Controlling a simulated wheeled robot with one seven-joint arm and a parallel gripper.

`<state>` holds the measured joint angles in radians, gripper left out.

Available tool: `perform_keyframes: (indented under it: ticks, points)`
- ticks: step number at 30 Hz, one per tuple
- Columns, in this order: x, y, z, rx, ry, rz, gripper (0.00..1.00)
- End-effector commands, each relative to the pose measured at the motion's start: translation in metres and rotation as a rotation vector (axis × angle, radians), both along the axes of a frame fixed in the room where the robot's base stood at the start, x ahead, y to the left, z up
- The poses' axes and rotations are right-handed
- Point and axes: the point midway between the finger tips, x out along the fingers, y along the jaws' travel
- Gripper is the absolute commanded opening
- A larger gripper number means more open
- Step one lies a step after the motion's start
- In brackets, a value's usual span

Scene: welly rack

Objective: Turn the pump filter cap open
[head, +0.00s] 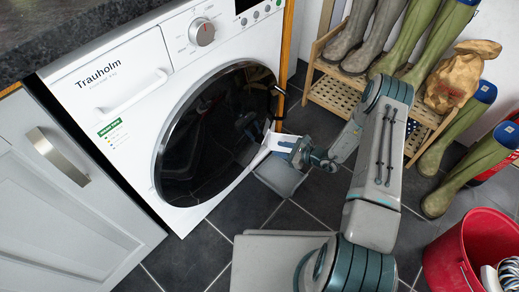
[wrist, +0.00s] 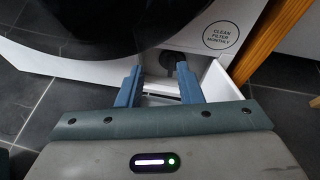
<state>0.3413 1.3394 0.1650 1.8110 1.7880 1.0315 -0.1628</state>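The washing machine (head: 125,95) is white with a dark round door. At its lower right corner a white flap (head: 262,152) stands open; it also shows in the wrist view (wrist: 218,84). Behind it, a dark round pump filter cap (wrist: 172,62) sits in the recess, partly hidden by my fingers. My gripper (wrist: 160,70) has two blue fingers spread apart with a gap between them. In the wrist view the fingertips point at the recess, and the cap appears just beyond the gap. I cannot tell whether they touch it. In the head view my gripper (head: 285,143) hides the cap.
A grey shallow tray (head: 281,176) lies on the dark tiled floor below the flap. A wooden post (wrist: 268,42) stands close to the right of the recess. A wooden rack (head: 338,98) with boots and a red bucket (head: 447,262) are to the right.

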Motion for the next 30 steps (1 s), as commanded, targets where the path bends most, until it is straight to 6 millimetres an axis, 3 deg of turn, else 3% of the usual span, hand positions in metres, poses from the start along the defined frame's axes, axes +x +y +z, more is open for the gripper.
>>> perform_keyframes:
  ticks: [3,11,30]
  points:
    - [-0.002,-0.007,-0.035,0.032,0.055,-0.111,0.33]
    - [-0.001,-0.011,-0.066,0.055,0.098,-0.208,0.33]
    - [0.065,0.073,-0.112,0.053,0.096,-0.207,0.33]
